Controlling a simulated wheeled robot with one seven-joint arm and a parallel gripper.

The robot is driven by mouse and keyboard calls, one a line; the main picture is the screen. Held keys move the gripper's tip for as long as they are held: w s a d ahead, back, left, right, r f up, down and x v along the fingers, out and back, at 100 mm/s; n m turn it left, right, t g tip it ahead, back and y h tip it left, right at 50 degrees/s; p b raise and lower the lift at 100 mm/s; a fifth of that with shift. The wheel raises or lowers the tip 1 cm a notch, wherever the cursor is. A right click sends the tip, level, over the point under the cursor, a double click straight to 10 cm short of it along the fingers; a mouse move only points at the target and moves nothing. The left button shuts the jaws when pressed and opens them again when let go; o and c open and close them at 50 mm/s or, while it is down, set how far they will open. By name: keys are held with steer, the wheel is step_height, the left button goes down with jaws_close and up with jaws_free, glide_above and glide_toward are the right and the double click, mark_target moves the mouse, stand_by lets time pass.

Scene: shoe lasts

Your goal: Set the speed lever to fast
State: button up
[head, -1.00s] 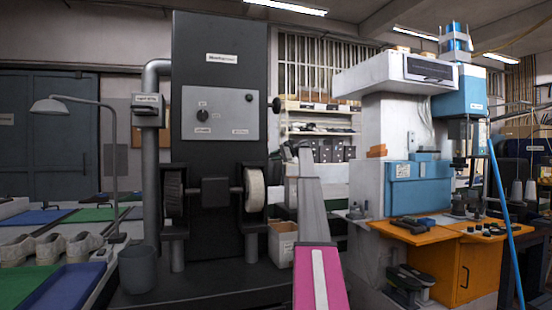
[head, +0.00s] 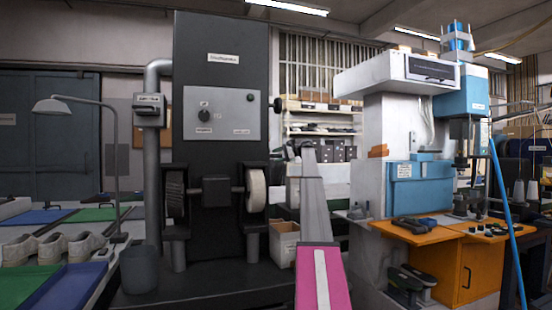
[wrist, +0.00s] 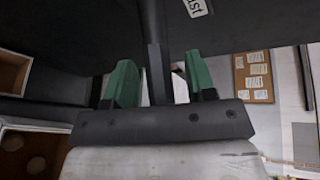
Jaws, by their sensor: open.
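The tall dark machine (head: 222,90) stands at centre left in the head view. In the wrist view a dark rod (wrist: 157,70), which looks like the lever, runs down between my two green fingertips. My gripper (wrist: 158,82) is open around the rod, with a gap on each side. A white label (wrist: 196,7) ending in "ast" or "ust" is cut off at the top. In the head view my gripper (head: 288,150) is small at the machine's right edge.
A grey panel (head: 222,113) with a round knob is on the machine's front. A white and blue press (head: 415,185) with an orange bench stands to the right. A cardboard box (head: 284,243) is on the floor.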

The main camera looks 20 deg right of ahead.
steer(key=v, duration=1)
